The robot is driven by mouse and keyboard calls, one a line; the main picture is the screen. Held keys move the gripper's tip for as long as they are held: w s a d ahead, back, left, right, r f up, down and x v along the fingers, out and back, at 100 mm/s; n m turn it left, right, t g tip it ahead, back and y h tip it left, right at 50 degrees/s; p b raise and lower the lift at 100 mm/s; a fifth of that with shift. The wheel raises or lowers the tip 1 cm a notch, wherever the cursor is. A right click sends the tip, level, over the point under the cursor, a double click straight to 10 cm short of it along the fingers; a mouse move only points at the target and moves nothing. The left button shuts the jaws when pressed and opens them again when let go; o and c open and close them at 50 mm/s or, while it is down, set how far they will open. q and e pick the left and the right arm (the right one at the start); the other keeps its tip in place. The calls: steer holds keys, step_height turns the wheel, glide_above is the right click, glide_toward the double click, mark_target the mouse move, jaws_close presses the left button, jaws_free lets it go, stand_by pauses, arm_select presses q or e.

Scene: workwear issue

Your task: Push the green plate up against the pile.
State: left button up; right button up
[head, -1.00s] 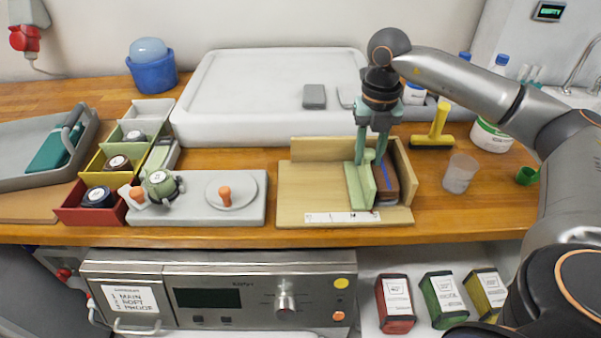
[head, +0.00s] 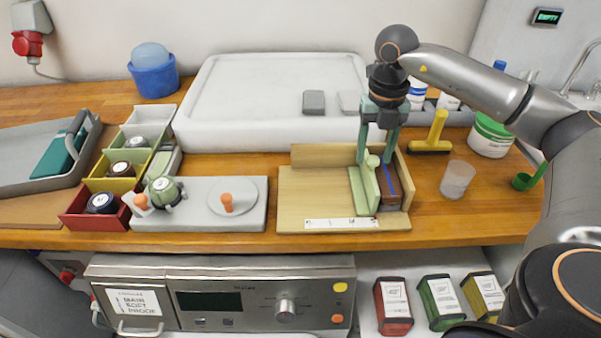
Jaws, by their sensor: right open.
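The light green plate (head: 370,187) stands upright with its knob on the wooden tray (head: 310,195), in the tray's right part. The pile (head: 391,188), dark brown with a blue strip on top, stands right beside it, between the plate and the tray's right wall. Plate and pile look side by side; I see no clear gap between them. My right gripper (head: 376,158) points down over the plate and pile, its fingers apart, the left one by the plate's knob. The far ends of the plate and pile are partly hidden by the fingers. My left gripper is not in view.
A scale strip (head: 341,223) lies along the tray's front edge. A clear cup (head: 457,179) and a yellow-handled brush (head: 432,140) stand to the right. A grey board (head: 195,220) with orange knobs lies to the left. The tray's left part is bare.

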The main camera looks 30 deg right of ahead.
step_height(320, 180, up, 6)
steer(key=p, duration=0.4)
steer(key=shift+f, duration=0.15)
steer(key=shift+f, duration=0.1)
steer(key=shift+s, duration=0.1)
